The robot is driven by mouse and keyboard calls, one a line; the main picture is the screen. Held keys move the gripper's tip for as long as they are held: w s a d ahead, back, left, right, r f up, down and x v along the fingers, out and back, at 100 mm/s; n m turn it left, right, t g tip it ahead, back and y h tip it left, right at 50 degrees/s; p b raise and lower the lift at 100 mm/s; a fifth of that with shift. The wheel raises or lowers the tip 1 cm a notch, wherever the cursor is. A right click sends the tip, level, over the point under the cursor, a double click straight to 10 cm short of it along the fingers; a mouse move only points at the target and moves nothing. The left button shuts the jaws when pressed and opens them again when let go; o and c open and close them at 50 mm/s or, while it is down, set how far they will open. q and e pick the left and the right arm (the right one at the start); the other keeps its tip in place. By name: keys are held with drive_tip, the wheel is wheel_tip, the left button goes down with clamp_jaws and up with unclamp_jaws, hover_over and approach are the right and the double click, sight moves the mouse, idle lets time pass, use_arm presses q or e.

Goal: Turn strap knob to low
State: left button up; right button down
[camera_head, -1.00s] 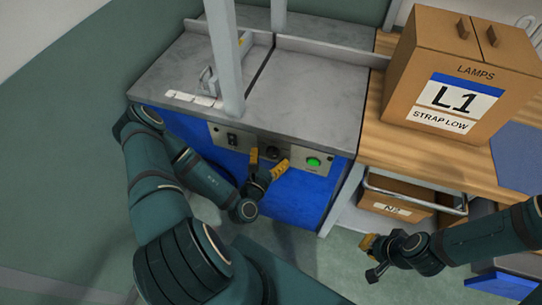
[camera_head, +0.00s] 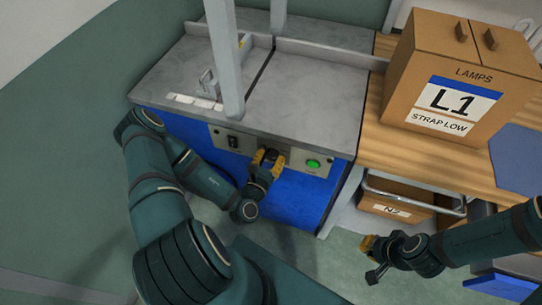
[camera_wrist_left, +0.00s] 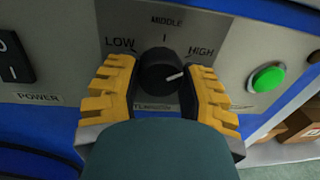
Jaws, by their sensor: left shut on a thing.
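The strap knob (camera_wrist_left: 160,70) is black and round, on a grey panel (camera_wrist_left: 215,40) on the blue front of the strapping machine. Labels LOW, MIDDLE and HIGH run around it from left to right. Its white mark points right and slightly up, toward the HIGH side. My left gripper (camera_head: 267,159) has its yellow fingers on both sides of the knob and is shut on it; the wrist view shows this grip close up (camera_wrist_left: 165,88). My right gripper (camera_head: 374,258) hangs at the lower right, away from the machine; its finger opening is unclear.
A green button (camera_wrist_left: 267,78) is right of the knob and a black power switch (camera_wrist_left: 14,58) is left of it. A carton (camera_head: 470,70) marked L1, STRAP LOW stands on the wooden table (camera_head: 430,150). Another box (camera_head: 395,208) sits on a shelf below.

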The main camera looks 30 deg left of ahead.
use_arm(q)
drive_tip(key=n+p, duration=0.3)
drive_tip(key=shift+n+p, duration=0.3)
drive_tip(key=shift+n, duration=0.1)
drive_tip(key=n+p, duration=0.1)
drive_tip(key=n, duration=0.1)
drive_tip(key=shift+n+p, duration=0.3)
drive_tip(key=shift+n, duration=0.1)
drive_tip(key=n+p, duration=0.1)
drive_tip(key=n, duration=0.5)
drive_tip(key=shift+d+f+n+y+p, duration=0.1)
drive_tip(key=shift+n+y+p, duration=0.2)
drive_tip(key=shift+n+p, duration=0.1)
drive_tip(key=n, duration=0.3)
drive_tip(key=shift+n+t, duration=0.3)
drive_tip(key=shift+n, duration=0.1)
drive_tip(key=n, duration=0.3)
drive_tip(key=shift+n+y, duration=0.3)
drive_tip(key=shift+n, duration=0.1)
drive_tip(key=shift+d+n, duration=0.1)
drive_tip(key=shift+n, duration=1.8)
